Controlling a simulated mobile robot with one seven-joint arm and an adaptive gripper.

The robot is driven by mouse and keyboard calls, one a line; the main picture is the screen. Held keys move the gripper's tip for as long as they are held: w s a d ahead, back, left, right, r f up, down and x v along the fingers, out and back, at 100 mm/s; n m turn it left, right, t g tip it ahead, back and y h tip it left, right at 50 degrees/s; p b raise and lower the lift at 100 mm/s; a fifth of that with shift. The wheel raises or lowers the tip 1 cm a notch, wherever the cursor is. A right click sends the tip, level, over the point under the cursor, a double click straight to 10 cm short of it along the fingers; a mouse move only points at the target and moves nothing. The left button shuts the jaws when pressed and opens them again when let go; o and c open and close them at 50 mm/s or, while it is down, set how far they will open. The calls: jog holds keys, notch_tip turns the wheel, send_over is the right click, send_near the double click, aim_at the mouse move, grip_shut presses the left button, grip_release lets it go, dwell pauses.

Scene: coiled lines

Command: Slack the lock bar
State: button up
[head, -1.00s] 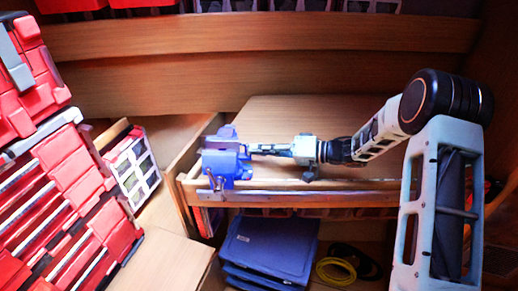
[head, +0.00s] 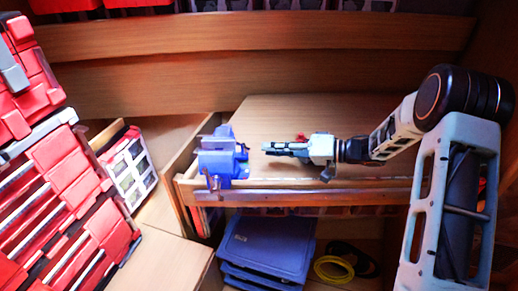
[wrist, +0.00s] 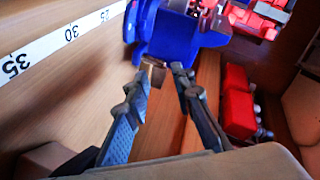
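A blue vise (head: 222,160) sits on the front left edge of the wooden bench. It also shows in the wrist view (wrist: 172,38), straight beyond the fingers. A short grey lever (head: 213,183) shows low on its front; I cannot tell whether this is the lock bar. A small brownish metal piece (wrist: 153,70) lies by the left fingertip in the wrist view; I cannot tell whether they touch. My gripper (head: 267,149) is to the right of the vise with a gap between them. Its fingers (wrist: 163,74) are apart, with nothing clearly held.
The bench top (head: 330,112) is mostly clear behind my arm. A ruler strip (wrist: 70,33) shows at left in the wrist view. Red tool cases (head: 50,190) are stacked at left. Blue trays (head: 268,245) and a yellow coil (head: 333,268) lie below the bench.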

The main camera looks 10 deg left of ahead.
jog(key=v, duration=0.6)
jog(key=shift+d+r, duration=0.1)
jog(key=shift+d, duration=0.15)
